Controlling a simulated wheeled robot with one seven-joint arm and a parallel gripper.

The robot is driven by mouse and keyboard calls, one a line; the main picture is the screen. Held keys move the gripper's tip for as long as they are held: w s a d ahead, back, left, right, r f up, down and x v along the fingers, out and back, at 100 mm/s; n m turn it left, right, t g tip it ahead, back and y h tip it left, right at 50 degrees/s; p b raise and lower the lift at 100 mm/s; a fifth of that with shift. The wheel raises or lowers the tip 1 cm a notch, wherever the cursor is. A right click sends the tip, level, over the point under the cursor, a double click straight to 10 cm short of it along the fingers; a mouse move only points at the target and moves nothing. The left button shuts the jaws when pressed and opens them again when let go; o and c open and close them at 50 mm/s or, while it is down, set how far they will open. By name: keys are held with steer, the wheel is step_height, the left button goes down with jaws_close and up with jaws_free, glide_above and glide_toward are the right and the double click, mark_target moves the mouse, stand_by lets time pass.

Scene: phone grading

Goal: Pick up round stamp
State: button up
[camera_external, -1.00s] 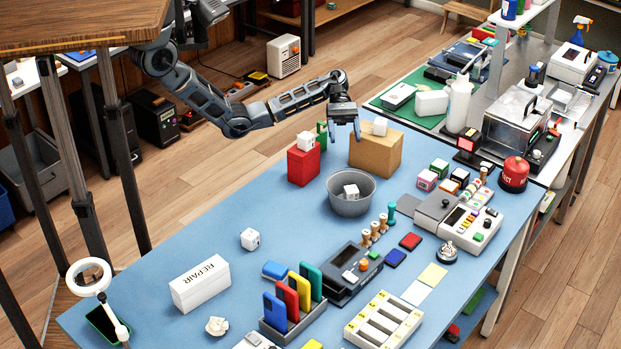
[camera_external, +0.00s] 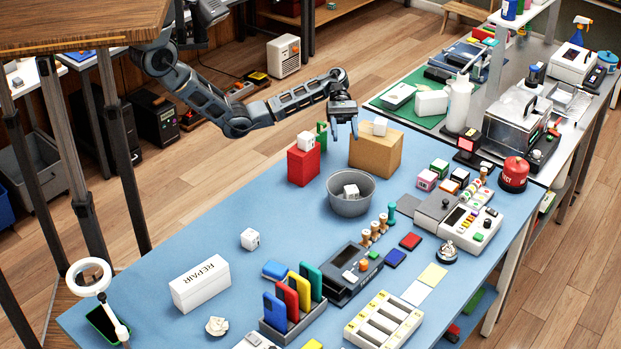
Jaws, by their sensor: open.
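A row of small upright stamps with knob handles stands on the blue table, right of the grey bowl. The nearer ones, such as this wooden-handled stamp (camera_external: 375,230), are brown and pale; the far-end stamp (camera_external: 391,210) is teal. Which one is the round stamp I cannot tell, as their bases are too small to make out. My gripper (camera_external: 344,136) is open and empty, pointing down in the air near the cardboard box, up and to the left of the stamps and well apart from them.
The grey bowl (camera_external: 351,204) holds a white cube. The red box (camera_external: 303,165) and cardboard box (camera_external: 376,152) stand close to my gripper. A grey device (camera_external: 354,272) and a blue pad (camera_external: 395,258) lie close to the stamps. The table's left middle is mostly clear.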

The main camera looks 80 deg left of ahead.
step_height(320, 180, up, 10)
steer(key=w+d+f+m+t+y, duration=0.25)
steer(key=w+d+f+y, duration=0.2)
steer(key=d, duration=0.35)
steer(key=w+d+f+m+t+y, duration=0.2)
steer(key=w+d+f+m+y, duration=0.15)
steer(key=d+f+y, duration=0.35)
steer(key=s+d+r+m+t+y, duration=0.4)
steer(key=d+r+m+t+y, duration=0.35)
steer(key=d+r, duration=0.4)
glide_toward(388, 206)
steer(key=w+a, duration=0.1)
steer(key=w+a+f, duration=0.1)
steer(key=shift+w+f+t, duration=0.15)
steer(key=shift+w+t, duration=0.15)
steer(key=shift+w+a+f, duration=0.1)
steer(key=shift+w+f, duration=0.1)
steer(key=shift+w, duration=0.05)
steer(key=shift+h, duration=0.3)
steer(key=shift+p+x, duration=0.45)
steer(key=shift+x, duration=3.2)
